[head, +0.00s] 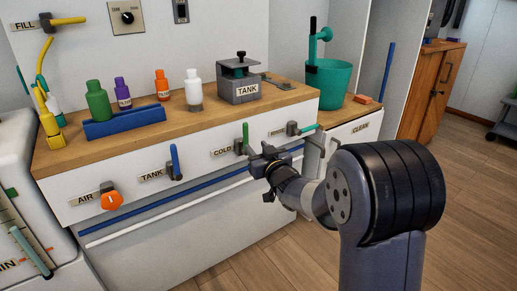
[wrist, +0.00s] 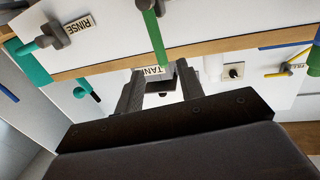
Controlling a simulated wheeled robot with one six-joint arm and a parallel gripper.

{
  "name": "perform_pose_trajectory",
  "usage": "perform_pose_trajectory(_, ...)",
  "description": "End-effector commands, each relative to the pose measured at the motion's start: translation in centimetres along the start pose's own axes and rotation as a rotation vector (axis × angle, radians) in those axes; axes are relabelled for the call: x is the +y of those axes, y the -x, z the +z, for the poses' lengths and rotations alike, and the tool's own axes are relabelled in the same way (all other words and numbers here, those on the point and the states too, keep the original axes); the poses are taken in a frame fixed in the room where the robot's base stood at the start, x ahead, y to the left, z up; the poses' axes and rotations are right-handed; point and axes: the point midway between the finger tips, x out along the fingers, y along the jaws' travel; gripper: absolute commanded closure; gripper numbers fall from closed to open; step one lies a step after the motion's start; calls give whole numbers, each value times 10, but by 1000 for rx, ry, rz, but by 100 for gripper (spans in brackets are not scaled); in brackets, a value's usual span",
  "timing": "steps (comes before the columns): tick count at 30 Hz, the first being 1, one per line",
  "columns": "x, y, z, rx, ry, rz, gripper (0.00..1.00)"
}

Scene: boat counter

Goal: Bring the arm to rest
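My gripper (head: 264,160) is in front of the white counter front, just below and right of the green lever (head: 246,138) at the COLD label. In the wrist view my gripper (wrist: 160,78) shows two dark fingers spread apart with nothing held between them. The green lever (wrist: 152,35) shows beyond the fingers there, in a picture that is upside down. The grey TANK box (head: 239,80) stands on the wooden counter and shows between the fingers in the wrist view (wrist: 152,73). My arm is partly folded at the right and hides part of the counter's lower right.
The wooden counter (head: 70,158) holds several bottles, a blue rack (head: 125,122) and a teal bucket (head: 328,82). An orange knob (head: 112,200), a blue lever (head: 175,160) and a teal lever (head: 308,128) stick out of the front. Floor (head: 470,190) at right is clear.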

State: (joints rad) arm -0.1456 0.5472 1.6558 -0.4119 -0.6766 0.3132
Motion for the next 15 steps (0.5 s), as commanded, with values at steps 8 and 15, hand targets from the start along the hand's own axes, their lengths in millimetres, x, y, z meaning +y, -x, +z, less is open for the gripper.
perform_pose_trajectory(8, 0, 0, 0, 0, 0, 0, 64)
perform_pose_trajectory(15, 0, -13, 2, 1, 0, 0, 64)
